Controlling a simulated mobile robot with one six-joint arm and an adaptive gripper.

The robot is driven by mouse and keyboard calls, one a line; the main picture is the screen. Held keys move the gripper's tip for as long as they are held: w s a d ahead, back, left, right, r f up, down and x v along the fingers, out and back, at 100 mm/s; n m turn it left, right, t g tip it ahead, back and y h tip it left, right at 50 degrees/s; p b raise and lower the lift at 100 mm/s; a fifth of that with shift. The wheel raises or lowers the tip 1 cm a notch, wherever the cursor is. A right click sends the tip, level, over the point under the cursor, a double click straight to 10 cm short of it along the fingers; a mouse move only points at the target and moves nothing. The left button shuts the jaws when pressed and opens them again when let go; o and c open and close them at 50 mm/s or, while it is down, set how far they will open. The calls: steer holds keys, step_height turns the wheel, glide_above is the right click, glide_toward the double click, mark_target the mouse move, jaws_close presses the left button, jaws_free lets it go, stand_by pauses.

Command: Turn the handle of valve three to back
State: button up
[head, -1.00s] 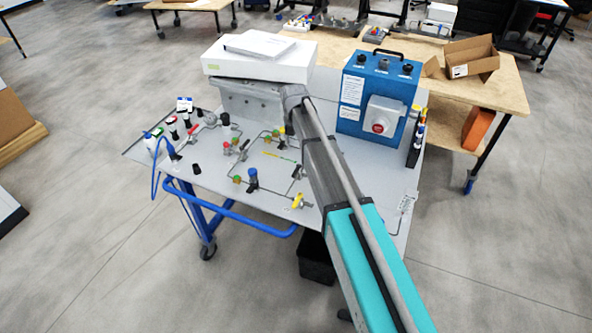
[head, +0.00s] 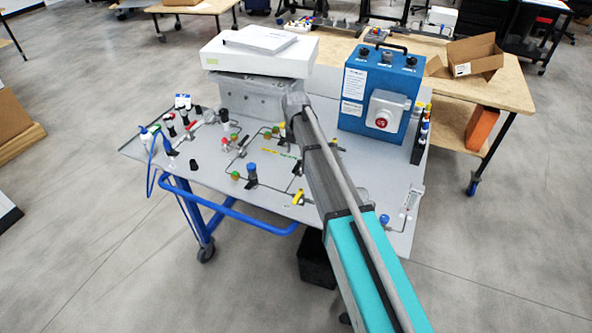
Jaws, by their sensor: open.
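The grey panel (head: 270,205) on a blue-framed cart carries thin pipework with several small valves. A yellow-handled valve (head: 299,197) is near the front edge, left of my arm. I cannot read any numbers, so I cannot tell which is valve three. My arm crosses the panel from the lower right and covers part of it. My gripper does not show; it seems hidden behind my own arm.
A blue control box (head: 355,95) with a red button stands at the panel's back right. A white box (head: 260,62) is at the back left. Open floor lies in front.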

mark_target(295, 168)
steer(key=shift+f+b, duration=3.5)
steer(key=shift+f, duration=0.25)
steer(key=shift+c, duration=0.2)
jaws_close()
